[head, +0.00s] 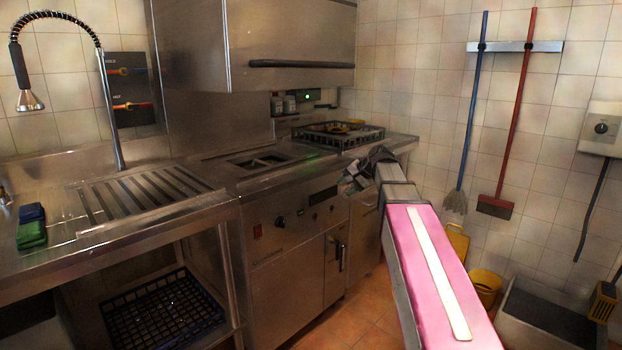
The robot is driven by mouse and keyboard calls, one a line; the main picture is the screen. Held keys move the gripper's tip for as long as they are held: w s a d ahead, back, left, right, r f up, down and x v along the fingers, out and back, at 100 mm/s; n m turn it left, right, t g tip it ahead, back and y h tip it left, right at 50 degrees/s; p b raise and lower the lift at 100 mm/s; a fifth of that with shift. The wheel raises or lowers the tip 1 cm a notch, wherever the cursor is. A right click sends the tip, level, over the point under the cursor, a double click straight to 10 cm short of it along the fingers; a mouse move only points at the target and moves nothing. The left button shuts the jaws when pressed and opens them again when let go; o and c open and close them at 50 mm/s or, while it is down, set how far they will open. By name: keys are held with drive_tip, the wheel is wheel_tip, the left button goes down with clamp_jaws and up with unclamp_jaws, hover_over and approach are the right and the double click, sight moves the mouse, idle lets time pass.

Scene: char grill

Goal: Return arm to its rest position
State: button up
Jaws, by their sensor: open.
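My arm reaches from the lower right toward the counter, with a pink cover and a pale stripe along its link. My gripper (357,178) is at the arm's far end, in front of the counter edge and below the wire basket. It is small and dark in the head view, and I see nothing held in it. The arm hides part of the counter front and the floor behind it.
A steel cooking unit (290,255) stands left of my arm. A dark wire basket (355,138) sits on the counter at the back. A drainboard (140,200) is at left. A yellow bucket (486,284) and a grey bin (540,325) stand right of my arm.

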drive_tip(key=s+d+f+n+g+h, duration=0.2)
drive_tip(key=s+d+f+h, duration=0.1)
drive_tip(key=s+f, duration=0.9)
drive_tip(key=s+d+f+n+g+h, duration=0.2)
drive_tip(key=s+f, duration=1)
drive_tip(key=f, duration=0.9)
drive_tip(key=d+n+h, duration=0.1)
drive_tip(key=h, duration=0.1)
drive_tip(key=shift+s+g+h, duration=0.3)
drive_tip(key=shift+s, duration=0.1)
